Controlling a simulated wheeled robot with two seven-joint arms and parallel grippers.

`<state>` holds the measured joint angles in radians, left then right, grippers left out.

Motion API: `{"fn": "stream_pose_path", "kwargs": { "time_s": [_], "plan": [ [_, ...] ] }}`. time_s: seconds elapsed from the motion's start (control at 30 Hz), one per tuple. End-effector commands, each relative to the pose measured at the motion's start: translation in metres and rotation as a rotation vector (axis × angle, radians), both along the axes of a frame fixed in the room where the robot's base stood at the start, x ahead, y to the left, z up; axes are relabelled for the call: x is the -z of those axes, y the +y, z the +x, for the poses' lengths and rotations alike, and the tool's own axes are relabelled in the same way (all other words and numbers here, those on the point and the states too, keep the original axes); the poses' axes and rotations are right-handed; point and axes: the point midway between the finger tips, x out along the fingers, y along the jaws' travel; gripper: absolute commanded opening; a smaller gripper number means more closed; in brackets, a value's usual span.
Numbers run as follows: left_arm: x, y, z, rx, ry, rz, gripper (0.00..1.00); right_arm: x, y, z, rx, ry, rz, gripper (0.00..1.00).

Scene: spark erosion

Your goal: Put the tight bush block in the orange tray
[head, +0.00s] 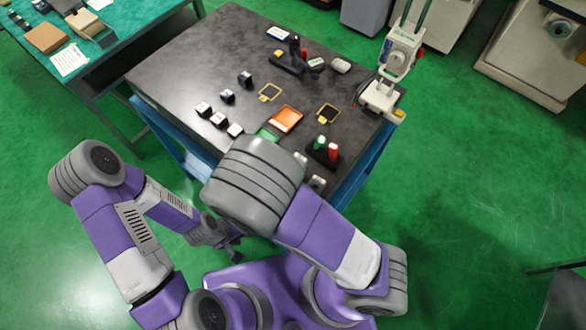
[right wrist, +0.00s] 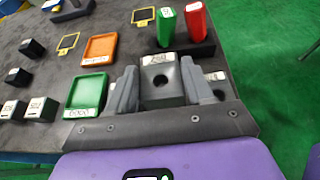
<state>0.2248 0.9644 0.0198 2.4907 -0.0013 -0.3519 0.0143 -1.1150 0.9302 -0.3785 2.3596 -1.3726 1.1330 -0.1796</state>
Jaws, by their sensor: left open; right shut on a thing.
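The orange tray (head: 286,119) lies on the dark table and looks empty; it also shows in the right wrist view (right wrist: 99,48). My right gripper (right wrist: 160,88) is shut on a grey block (right wrist: 162,93) with a dark round hole and a white label on top. I cannot tell for sure that this is the tight bush block. The held block is to the right of the trays in that view. In the head view my right arm hides the right gripper and block. My left gripper (head: 234,251) is open and empty, low in front of the table.
A green tray (right wrist: 86,91) lies just nearer than the orange one. A green piece (right wrist: 166,27) and a red piece (right wrist: 196,22) stand in a dark holder beyond the held block. Several dark blocks (head: 218,120) with white tops stand left. Yellow frames (head: 270,92) lie beyond the orange tray.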

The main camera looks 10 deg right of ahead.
Motion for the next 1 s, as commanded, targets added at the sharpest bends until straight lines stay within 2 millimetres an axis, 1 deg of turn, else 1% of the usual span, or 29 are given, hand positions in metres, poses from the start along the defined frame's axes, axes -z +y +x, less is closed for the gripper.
{"fn": "stream_pose_path", "kwargs": {
  "time_s": [0.03, 0.1, 0.3, 0.43, 0.53, 0.67, 0.83, 1.0],
  "plan": [
    [-0.003, 0.0, 0.0, 0.0, 0.0, 0.0, 0.43, -0.011, 0.0, 0.0, 0.001, -0.006, 0.002, 0.0],
    [-0.005, 0.0, 0.0, 0.0, 0.0, 0.0, 0.43, -0.02, 0.0, 0.0, 0.001, -0.004, 0.003, 0.0],
    [-0.009, 0.0, 0.0, 0.0, 0.0, 0.0, 0.43, -0.04, 0.0, 0.0, 0.001, -0.003, 0.0, 0.0],
    [-0.007, 0.0, 0.0, 0.0, 0.0, 0.0, 0.43, -0.045, 0.001, 0.003, 0.0, -0.002, 0.001, 0.0],
    [0.0, 0.0, 0.0, 0.0, 0.0, 0.0, 0.43, -0.042, 0.005, 0.012, -0.001, 0.001, 0.005, 0.0],
    [0.016, 0.0, 0.0, 0.0, 0.0, 0.0, 0.43, -0.033, 0.014, 0.035, -0.003, 0.008, 0.018, 0.0],
    [0.041, 0.0, 0.0, 0.0, 0.0, 0.0, 0.43, -0.026, 0.022, 0.076, -0.007, 0.014, 0.027, 0.0],
    [0.064, 0.0, 0.0, 0.0, 0.0, 0.0, 0.43, -0.027, 0.022, 0.117, -0.002, 0.014, 0.03, 0.0]
  ]
}}
